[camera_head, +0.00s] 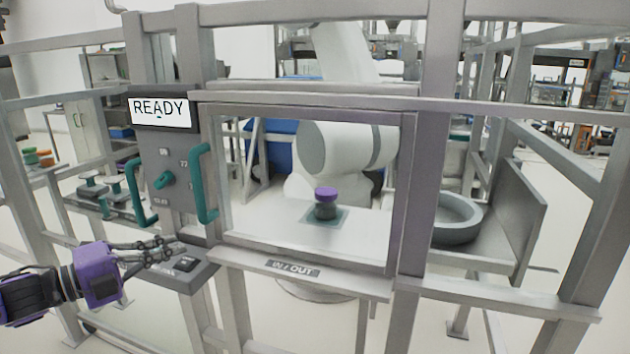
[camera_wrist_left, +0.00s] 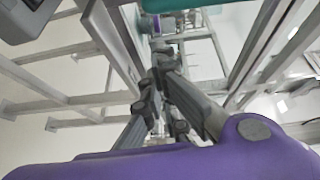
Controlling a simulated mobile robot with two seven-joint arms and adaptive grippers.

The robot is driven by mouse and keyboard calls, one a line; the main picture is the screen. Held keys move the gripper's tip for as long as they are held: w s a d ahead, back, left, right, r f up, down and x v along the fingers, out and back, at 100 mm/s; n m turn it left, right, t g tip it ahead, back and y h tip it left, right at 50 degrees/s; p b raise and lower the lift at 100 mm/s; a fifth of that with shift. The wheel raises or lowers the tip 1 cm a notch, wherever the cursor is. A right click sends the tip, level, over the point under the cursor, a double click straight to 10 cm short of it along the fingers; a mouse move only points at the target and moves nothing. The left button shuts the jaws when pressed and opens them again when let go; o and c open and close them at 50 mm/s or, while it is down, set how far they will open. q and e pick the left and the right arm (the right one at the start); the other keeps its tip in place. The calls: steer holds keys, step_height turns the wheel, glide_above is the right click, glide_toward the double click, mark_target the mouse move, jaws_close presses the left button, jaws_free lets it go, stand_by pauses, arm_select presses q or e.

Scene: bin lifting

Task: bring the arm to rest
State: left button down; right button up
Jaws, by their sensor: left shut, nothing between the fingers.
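My left gripper (camera_head: 165,250), with a purple body and dark fingers, comes in from the lower left in the head view. Its fingers are shut with nothing between them. The fingertips are over or just in front of the grey ledge (camera_head: 195,272) under the control panel (camera_head: 165,150); I cannot tell whether they touch it. In the left wrist view the fingers (camera_wrist_left: 160,72) are together, with the purple body below them. My right gripper is not in view.
Teal handles (camera_head: 205,183) flank the panel, whose screen (camera_head: 160,110) reads READY. Right of it, a framed opening shows a purple-lidded dark jar (camera_head: 326,203) on a small green mat (camera_head: 312,218). A grey round bowl (camera_head: 456,218) stands farther right. Metal frame bars surround everything.

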arm_select(q)
steer(key=s+d+f+n+y+p, duration=0.2)
steer(key=s+f+n+y, duration=0.35)
steer(key=f, duration=0.75)
steer(key=s+d+f+n+y+p, duration=0.1)
steer(key=s+f+n+y, duration=0.1)
steer(key=s+f+n, duration=0.9)
steer(key=s+d+f+n+g+y+p, duration=0.1)
steer(key=s+d+f+n, duration=0.2)
steer(key=s, duration=0.5)
steer(key=s+d+f+n+g+y+p, duration=0.1)
steer(key=s+d+f+n+g+p, duration=0.1)
steer(key=s+d+f, duration=0.3)
steer(key=s+d+f+n+g+y+p, duration=0.1)
steer(key=s+d+f+n, duration=0.2)
steer(key=s, duration=0.8)
step_height(320, 180, down, 2)
steer(key=shift+s+d+f+n+g+y, duration=0.2)
steer(key=shift+d+n+g+y, duration=0.1)
steer(key=shift+d+n+y, duration=0.1)
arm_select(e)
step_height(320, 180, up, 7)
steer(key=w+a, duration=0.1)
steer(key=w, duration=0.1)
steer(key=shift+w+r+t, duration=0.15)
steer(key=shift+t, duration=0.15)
